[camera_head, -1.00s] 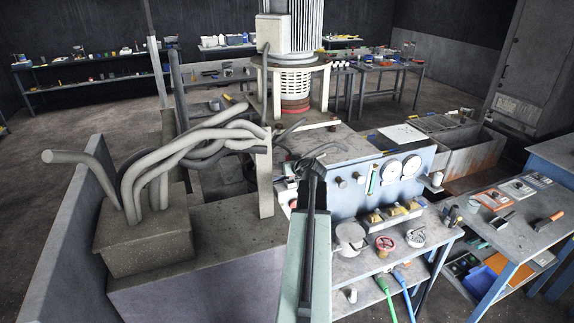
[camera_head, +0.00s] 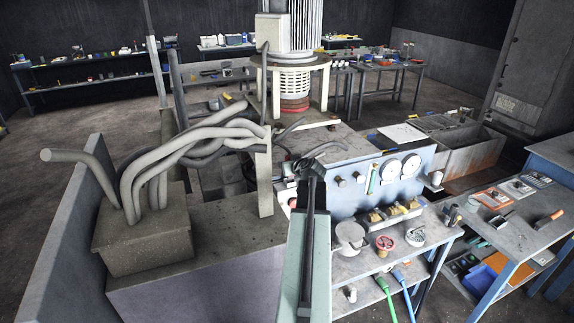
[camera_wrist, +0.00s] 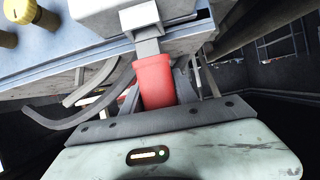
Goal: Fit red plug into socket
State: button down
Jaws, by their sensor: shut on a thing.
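The red plug (camera_wrist: 155,80) is upright in the middle of the wrist view, with a grey metal end pointing up. My gripper (camera_wrist: 160,92) is shut on the plug's red body, one finger on each side. A pale square socket (camera_wrist: 141,18) sits right above the plug on the underside of a light grey housing. The plug's grey end meets the socket's lower edge in the picture; I cannot tell how far in it is. In the head view my gripper (camera_head: 308,168) is by the left end of the blue panel, and the plug cannot be made out.
The blue panel (camera_head: 350,196) carries dials and knobs. Thick grey cables (camera_head: 185,155) arch over the concrete block at left. A bench (camera_head: 365,265) with reels stands at right. In the wrist view, dark cables (camera_wrist: 95,90) hang left of the plug.

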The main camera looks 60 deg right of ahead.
jog(key=shift+f, duration=0.2)
dwell(0.5)
jog(key=shift+f+b, duration=0.35)
jog(key=shift+b, duration=0.2)
jog(key=shift+f+b, duration=0.8)
jog(key=shift+b, duration=0.05)
jog(key=c, duration=0.9)
grip_release()
jog(key=shift+o, duration=0.2)
jog(key=p+v, duration=0.3)
jog(key=v, duration=0.5)
